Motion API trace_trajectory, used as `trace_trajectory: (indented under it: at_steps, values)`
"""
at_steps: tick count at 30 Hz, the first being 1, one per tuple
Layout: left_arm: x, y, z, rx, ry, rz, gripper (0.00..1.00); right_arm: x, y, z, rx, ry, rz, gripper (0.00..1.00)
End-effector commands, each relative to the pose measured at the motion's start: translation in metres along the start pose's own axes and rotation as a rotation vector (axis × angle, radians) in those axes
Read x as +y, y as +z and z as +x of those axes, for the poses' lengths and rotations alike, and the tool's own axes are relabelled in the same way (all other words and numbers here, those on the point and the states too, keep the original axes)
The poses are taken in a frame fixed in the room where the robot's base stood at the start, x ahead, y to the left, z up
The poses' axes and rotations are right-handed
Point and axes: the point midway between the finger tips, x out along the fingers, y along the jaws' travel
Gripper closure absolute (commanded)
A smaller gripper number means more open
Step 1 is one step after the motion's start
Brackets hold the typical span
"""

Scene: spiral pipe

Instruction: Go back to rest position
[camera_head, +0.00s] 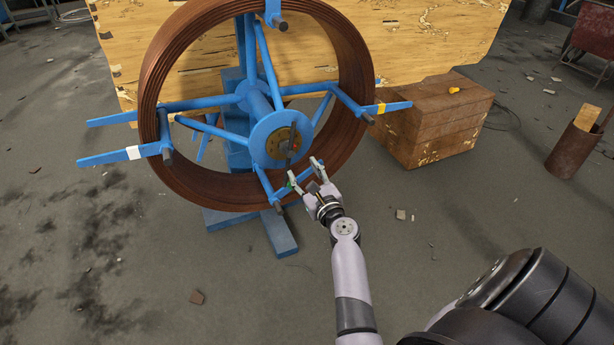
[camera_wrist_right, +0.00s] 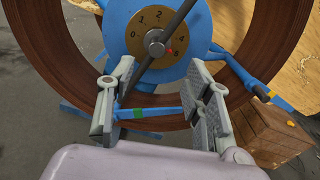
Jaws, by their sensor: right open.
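My right gripper (camera_head: 306,172) is open and empty in front of the blue hub disc (camera_head: 271,139) of the reel. In the right wrist view its two fingers (camera_wrist_right: 158,100) stand apart, with a blue spoke marked green (camera_wrist_right: 138,112) showing between them, behind. A brass dial (camera_wrist_right: 157,35) with numbers and a dark lever (camera_wrist_right: 176,22) sits on the hub, just beyond the fingertips. The lever is tilted. I see no contact between fingers and lever. My left gripper is not in view.
The brown pipe coil (camera_head: 360,60) hangs on the blue reel, whose arms (camera_head: 118,155) stick out toward me. A rusty box (camera_head: 425,134) stands to the right, a rusty cylinder (camera_head: 577,150) farther right. A wooden panel (camera_head: 430,35) is behind. The floor in front is mostly clear, with small debris.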

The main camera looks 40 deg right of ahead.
Motion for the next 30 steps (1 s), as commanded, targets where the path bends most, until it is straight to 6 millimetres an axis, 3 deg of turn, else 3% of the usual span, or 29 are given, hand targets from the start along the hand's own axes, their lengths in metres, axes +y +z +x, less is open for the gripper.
trace_trajectory:
  at_steps: [6, 23, 26, 29, 30]
  values:
    - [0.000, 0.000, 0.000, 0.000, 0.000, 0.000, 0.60, -0.001, 0.001, -0.014, -0.001, -0.001, 0.000, 0.54]
    - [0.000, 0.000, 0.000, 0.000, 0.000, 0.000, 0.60, 0.002, 0.000, -0.014, 0.002, 0.007, -0.016, 0.54]
    - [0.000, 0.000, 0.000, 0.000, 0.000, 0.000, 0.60, 0.019, -0.005, -0.019, 0.019, 0.072, -0.150, 0.54]
    - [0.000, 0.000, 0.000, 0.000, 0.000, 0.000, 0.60, 0.059, -0.024, -0.034, 0.049, 0.233, -0.467, 0.54]
    - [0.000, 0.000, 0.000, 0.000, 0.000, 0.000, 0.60, 0.080, -0.036, -0.046, 0.056, 0.325, -0.636, 0.54]
